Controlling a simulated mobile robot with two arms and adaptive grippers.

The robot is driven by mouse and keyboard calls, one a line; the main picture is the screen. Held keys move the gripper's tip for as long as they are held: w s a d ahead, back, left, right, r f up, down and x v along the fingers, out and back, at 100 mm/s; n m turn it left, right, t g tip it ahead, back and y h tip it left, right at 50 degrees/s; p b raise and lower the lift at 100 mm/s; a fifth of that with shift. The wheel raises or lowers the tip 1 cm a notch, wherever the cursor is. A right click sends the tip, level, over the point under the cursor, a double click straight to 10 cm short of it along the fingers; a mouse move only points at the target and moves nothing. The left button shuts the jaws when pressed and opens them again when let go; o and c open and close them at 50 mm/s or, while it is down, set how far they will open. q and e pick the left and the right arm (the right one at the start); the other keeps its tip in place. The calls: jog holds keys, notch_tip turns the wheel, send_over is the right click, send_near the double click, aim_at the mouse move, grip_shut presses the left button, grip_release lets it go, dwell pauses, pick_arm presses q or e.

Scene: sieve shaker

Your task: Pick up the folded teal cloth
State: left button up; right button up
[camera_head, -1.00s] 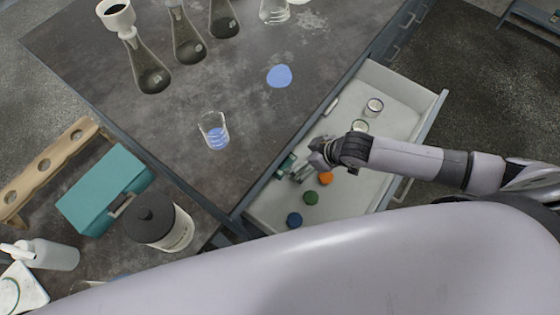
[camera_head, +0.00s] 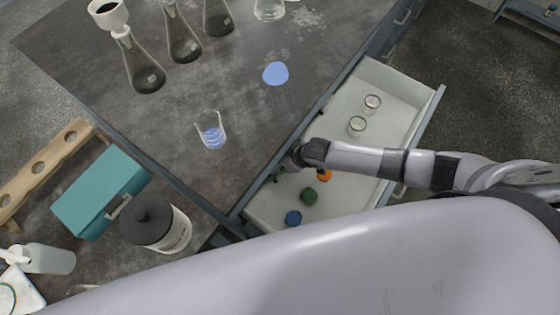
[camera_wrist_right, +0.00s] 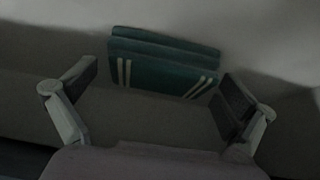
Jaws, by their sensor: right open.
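The folded teal cloth (camera_wrist_right: 160,68), with pale stripes near its edges, lies in the drawer in the right wrist view. My right gripper (camera_wrist_right: 160,92) is open. Its two fingers stand wide apart, one on each side of the cloth's near edge, and nothing is held between them. In the head view my right gripper (camera_head: 284,168) is low over the inner side of the open drawer (camera_head: 345,190) and hides most or all of the cloth. My left gripper is not in view.
In the drawer are orange (camera_head: 324,175), green (camera_head: 309,195) and blue (camera_head: 293,218) round items and two clear jars (camera_head: 356,126). The counter edge (camera_head: 245,195) runs close beside the gripper. A beaker of blue liquid (camera_head: 212,132) and a teal box (camera_head: 100,192) stand on the counter.

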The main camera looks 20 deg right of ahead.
jog(key=c, duration=1.1)
